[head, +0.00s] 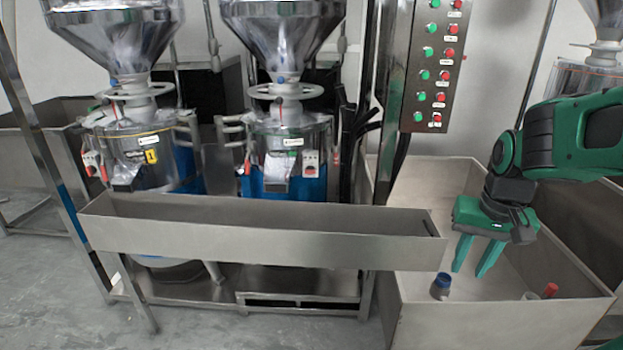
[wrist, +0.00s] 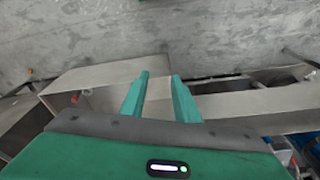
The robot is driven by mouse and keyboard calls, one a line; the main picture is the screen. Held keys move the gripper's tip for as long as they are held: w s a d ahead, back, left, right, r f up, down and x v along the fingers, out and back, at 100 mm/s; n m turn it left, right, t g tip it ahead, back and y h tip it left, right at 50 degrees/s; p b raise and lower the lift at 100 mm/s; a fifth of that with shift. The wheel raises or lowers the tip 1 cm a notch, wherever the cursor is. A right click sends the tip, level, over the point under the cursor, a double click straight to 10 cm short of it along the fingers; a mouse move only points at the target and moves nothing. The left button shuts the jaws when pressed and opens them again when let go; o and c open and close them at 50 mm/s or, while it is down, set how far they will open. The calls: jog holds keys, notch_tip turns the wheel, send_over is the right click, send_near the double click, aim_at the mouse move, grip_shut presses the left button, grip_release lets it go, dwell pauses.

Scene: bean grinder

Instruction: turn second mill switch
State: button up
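Two mills stand side by side in the head view, a left mill (head: 140,150) and a right mill (head: 285,150), each under a steel hopper. A small white switch box with a red part (head: 311,163) is on the right mill's front. A control panel (head: 434,75) with paired green and red buttons hangs right of the mills; its labels are too small to read. My gripper (head: 470,268) points down over the steel basin at right, well away from mills and panel. Its fingers are apart and empty, as the wrist view (wrist: 160,78) also shows.
A long steel trough (head: 260,232) runs in front of the mills. The deep basin (head: 400,318) below my gripper has a blue-topped fitting (head: 441,286) and a red-handled one (head: 551,290) near its front. Bare floor (head: 50,300) shows at the left.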

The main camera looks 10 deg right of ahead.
jog(key=w+f+t, duration=0.1)
jog(key=w+t, duration=0.3)
jog(key=w, duration=1.6)
jog(key=m+t+y, duration=0.2)
jog(key=m+t, duration=0.8)
jog(key=t, duration=0.3)
send_near(311, 174)
jog(key=w, duration=0.8)
jog(key=shift+w+a+r, duration=0.15)
jog(key=shift+a+r, duration=0.15)
jog(key=shift+a, duration=0.05)
jog(key=shift+c, duration=0.7)
grip_shut()
